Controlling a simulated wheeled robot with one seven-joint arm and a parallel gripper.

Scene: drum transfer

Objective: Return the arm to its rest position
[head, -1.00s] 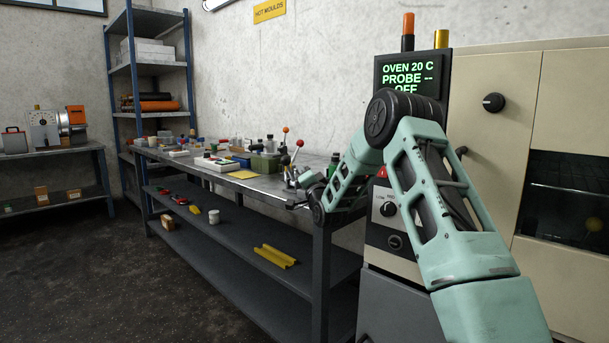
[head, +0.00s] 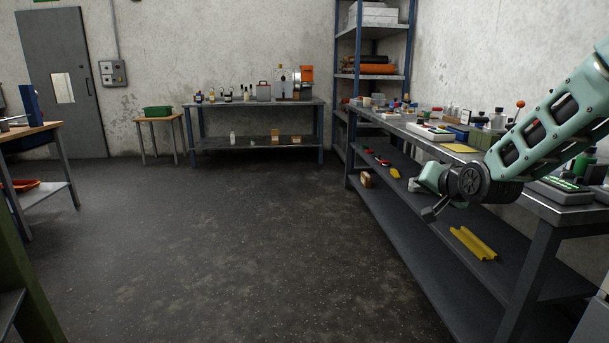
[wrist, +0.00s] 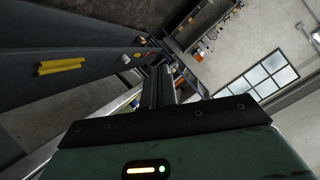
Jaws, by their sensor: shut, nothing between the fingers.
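My arm (head: 545,125) reaches in from the right edge of the head view, over the front edge of the long workbench. Its wrist joint (head: 468,181) hangs in front of the bench, with the hand pointing away to the left. In the wrist view my gripper (wrist: 159,78) is shut, with its dark fingers together and nothing held. The fingertips are small and hard to make out in the head view.
The workbench (head: 555,213) runs along the right, crowded with bottles and tools. A yellow angled piece (head: 472,243) lies on its lower shelf. A table (head: 262,102) and blue shelf rack (head: 372,76) stand at the back. The middle floor (head: 240,240) is clear.

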